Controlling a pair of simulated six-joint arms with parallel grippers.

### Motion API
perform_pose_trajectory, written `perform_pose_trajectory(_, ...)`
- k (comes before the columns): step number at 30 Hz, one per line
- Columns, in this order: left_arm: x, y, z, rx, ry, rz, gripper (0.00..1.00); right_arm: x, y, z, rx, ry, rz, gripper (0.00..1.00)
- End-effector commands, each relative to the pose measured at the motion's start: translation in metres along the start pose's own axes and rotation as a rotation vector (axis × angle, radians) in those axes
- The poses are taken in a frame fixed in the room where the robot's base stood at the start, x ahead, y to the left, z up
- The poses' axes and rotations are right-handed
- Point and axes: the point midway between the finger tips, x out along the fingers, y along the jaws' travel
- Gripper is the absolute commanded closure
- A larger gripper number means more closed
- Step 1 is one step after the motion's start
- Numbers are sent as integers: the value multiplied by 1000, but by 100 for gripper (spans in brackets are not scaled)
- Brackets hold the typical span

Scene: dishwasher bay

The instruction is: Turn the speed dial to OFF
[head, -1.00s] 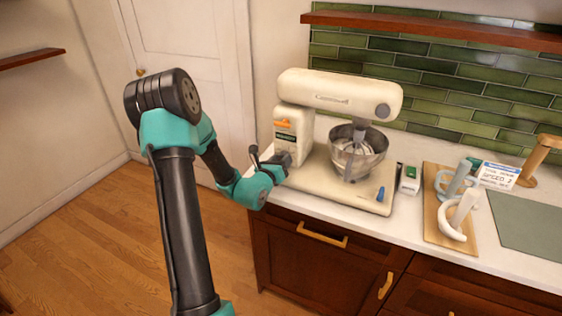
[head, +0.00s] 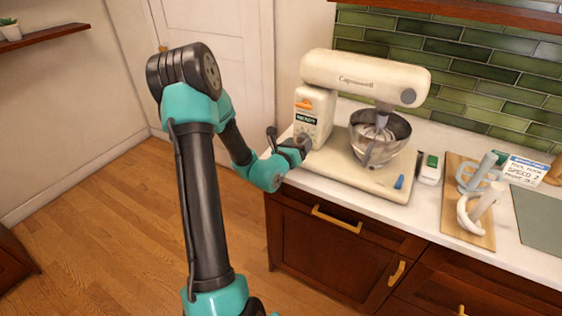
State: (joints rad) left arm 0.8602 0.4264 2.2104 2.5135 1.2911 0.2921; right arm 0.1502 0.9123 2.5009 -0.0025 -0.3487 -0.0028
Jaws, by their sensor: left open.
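The cream stand mixer (head: 365,72) stands on the counter with a metal bowl (head: 380,138) under its head. An orange control (head: 304,104) sits on the side of its column, above a small dark label. I cannot tell for sure whether this is the speed dial, and its setting is too small to read. My left gripper (head: 288,140) is open at the counter edge, just left of and below the mixer column. Its fingers partly cover the column's foot. I see nothing held in it. My right gripper is not in view.
A blue lever (head: 399,182) is on the mixer base. A white box with a green top (head: 429,168) stands right of it. Wooden cabinets are below.

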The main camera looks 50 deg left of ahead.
Motion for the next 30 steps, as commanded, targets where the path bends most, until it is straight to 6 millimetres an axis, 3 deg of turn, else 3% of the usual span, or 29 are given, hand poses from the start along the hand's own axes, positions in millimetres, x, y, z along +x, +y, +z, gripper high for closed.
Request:
perform_pose_trajectory(21, -130, 1, 0, -2, 1, 4, 32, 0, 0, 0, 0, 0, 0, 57)
perform_pose_trajectory(30, -162, 0, 0, -1, 0, 1, 32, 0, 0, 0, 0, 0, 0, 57)
